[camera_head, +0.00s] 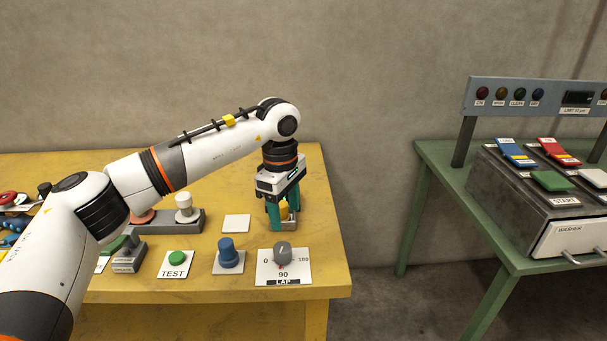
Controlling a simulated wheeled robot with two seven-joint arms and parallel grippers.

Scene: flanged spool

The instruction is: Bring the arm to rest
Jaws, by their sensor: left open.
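My left arm comes in from the left and reaches over the yellow table (318,190). My left gripper (283,222) points down near the table's right side, with green fingers. It is open. A yellow part in a small pale holder (291,224) shows between and behind the fingers; I cannot tell whether the fingers touch it. A grey LAP dial (283,252) on a white plate sits just in front of the gripper. My right gripper is not in view.
A blue knob (228,255), a green TEST button (177,257) and a white square (236,223) lie left of the gripper. A white spool-like piece (185,207) stands on a grey block. A green table (432,165) with a WASHER unit (507,205) stands right, across a floor gap.

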